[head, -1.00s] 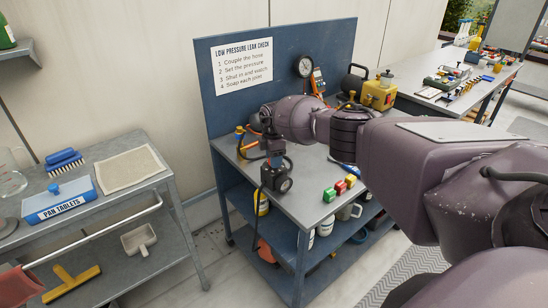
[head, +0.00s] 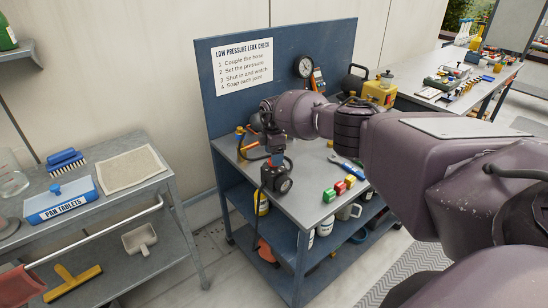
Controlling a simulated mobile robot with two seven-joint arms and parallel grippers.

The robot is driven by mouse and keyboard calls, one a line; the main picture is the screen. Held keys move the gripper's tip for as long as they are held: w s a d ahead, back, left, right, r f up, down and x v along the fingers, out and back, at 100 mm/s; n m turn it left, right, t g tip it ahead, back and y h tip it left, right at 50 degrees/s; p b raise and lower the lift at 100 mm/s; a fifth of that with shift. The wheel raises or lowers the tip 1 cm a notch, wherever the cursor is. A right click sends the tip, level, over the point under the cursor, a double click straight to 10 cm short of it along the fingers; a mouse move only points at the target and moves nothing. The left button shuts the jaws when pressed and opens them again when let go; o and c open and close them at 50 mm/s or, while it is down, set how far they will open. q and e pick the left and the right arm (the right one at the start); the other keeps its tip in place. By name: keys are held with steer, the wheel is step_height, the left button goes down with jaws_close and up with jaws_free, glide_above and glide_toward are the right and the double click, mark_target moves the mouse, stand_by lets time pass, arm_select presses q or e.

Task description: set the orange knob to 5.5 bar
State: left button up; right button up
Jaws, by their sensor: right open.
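My right gripper (head: 276,158) points down over the left part of the blue bench, its open fingers at the top of a small dark block with a round face (head: 276,178). I cannot tell whether they touch it. I cannot make out the orange knob; the gripper covers the top of the block. A round white-faced dial gauge (head: 305,67) is on the blue back panel; its reading is too small to tell. My left gripper is out of view.
A yellow box (head: 380,94) stands at the back right. A grey cart (head: 150,205) stands left, with a floor gap between.

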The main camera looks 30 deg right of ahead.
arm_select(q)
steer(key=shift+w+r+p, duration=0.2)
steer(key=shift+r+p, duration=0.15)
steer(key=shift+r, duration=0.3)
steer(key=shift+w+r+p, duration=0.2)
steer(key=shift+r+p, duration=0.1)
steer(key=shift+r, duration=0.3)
arm_select(e)
step_height(320, 180, up, 9)
steer(key=shift+f, duration=0.15)
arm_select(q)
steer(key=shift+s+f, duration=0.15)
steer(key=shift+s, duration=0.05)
